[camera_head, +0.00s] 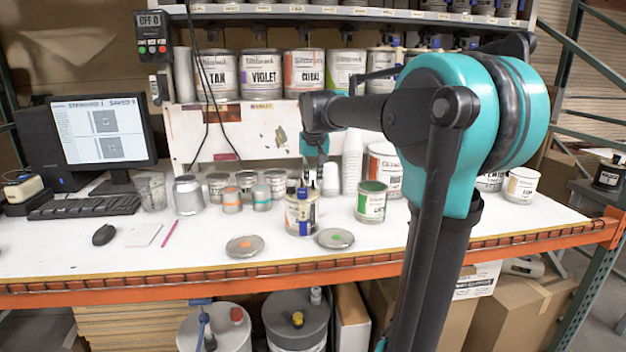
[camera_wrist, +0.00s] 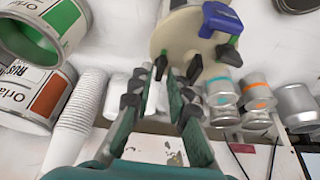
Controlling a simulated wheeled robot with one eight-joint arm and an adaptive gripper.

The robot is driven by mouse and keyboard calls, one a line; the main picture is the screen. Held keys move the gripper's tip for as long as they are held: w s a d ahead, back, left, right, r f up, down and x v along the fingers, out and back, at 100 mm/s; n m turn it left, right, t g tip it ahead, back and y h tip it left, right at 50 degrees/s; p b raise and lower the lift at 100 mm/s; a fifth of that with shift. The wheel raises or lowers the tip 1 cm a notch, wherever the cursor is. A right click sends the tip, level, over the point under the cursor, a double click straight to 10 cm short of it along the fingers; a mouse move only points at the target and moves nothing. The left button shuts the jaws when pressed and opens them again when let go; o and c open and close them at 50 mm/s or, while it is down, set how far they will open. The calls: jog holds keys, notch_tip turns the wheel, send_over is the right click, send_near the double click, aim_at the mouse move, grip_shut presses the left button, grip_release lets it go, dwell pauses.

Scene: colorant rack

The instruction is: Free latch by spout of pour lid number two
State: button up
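A can (camera_head: 301,217) with a pour lid on it and a blue part in front stands at mid-bench in the head view. In the wrist view the pour lid (camera_wrist: 180,38) is a beige disc with a blue spout part (camera_wrist: 221,19) at its upper right. A black latch (camera_wrist: 228,53) with green sits below the blue part. My gripper (camera_wrist: 177,70) is over the lid's near edge, its two fingers apart with nothing visible held between them. It also shows above the can in the head view (camera_head: 311,180). I cannot read a lid number or tell whether a fingertip touches.
A green-lined open can (camera_head: 371,203) stands right of the lidded can, with stacked white cups (camera_head: 352,160) behind. Small cans and jars (camera_head: 262,196) crowd its left. Two loose round lids (camera_head: 245,246) (camera_head: 336,238) lie in front.

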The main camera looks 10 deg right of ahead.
jog(key=shift+w+f, duration=0.25)
jog(key=shift+f, duration=0.3)
grip_shut()
